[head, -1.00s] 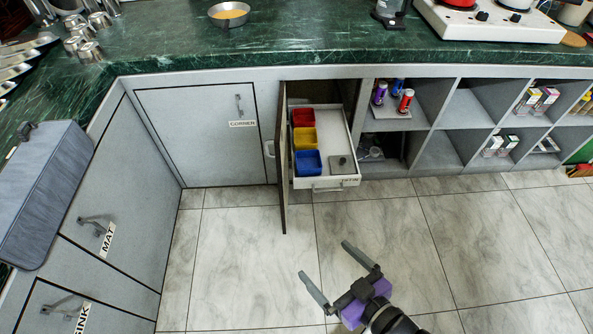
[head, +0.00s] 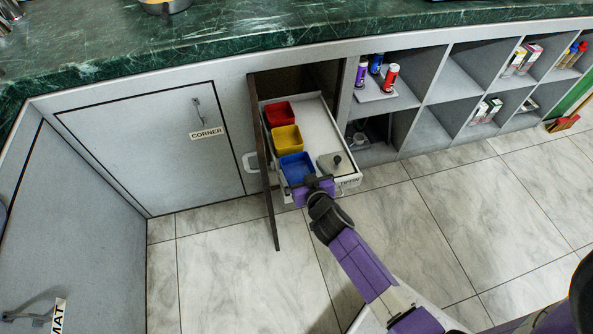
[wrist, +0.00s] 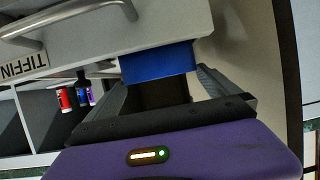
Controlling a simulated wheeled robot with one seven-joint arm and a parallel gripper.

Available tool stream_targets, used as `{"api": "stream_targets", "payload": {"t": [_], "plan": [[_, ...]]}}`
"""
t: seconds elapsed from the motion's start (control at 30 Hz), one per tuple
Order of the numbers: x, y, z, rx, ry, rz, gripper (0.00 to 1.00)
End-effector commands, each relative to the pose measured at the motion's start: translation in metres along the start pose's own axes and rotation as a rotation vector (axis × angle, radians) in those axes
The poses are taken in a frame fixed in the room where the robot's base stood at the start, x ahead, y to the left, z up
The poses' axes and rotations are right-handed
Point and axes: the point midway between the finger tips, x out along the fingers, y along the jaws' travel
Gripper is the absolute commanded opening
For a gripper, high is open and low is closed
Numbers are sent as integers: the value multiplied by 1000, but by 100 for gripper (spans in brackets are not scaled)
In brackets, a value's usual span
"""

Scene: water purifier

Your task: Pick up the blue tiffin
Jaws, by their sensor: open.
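The blue tiffin (head: 297,167) is a square open box at the front left of the pulled-out drawer (head: 336,128), in front of the yellow and red ones. In the wrist view the blue tiffin (wrist: 158,63) shows beyond the drawer front (wrist: 180,22), between my finger lines. My gripper (head: 313,182) is at the drawer's front edge, close to the blue tiffin; its fingers are mostly hidden in the head view. In the wrist view my gripper (wrist: 165,90) is open, with a finger on each side of the blue tiffin. I cannot tell whether they touch it.
A yellow tiffin (head: 287,139) and a red tiffin (head: 279,114) stand behind. A grey lidded item (head: 336,164) sits right in the drawer. The open cabinet door (head: 263,165) stands close on the left. The drawer handle (wrist: 85,18) is near my gripper. Shelves (head: 445,90) are at right.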

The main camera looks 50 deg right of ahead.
Motion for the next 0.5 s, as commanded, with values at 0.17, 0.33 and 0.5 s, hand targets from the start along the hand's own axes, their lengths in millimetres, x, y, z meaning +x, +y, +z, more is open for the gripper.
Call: {"api": "stream_targets", "payload": {"t": [0.17,0.33,0.5], "plan": [[19,-1,0,0,0,-1,100],[42,-2,0,-1,2,-2,100],[62,-2,0,-1,1,-1,100]]}}
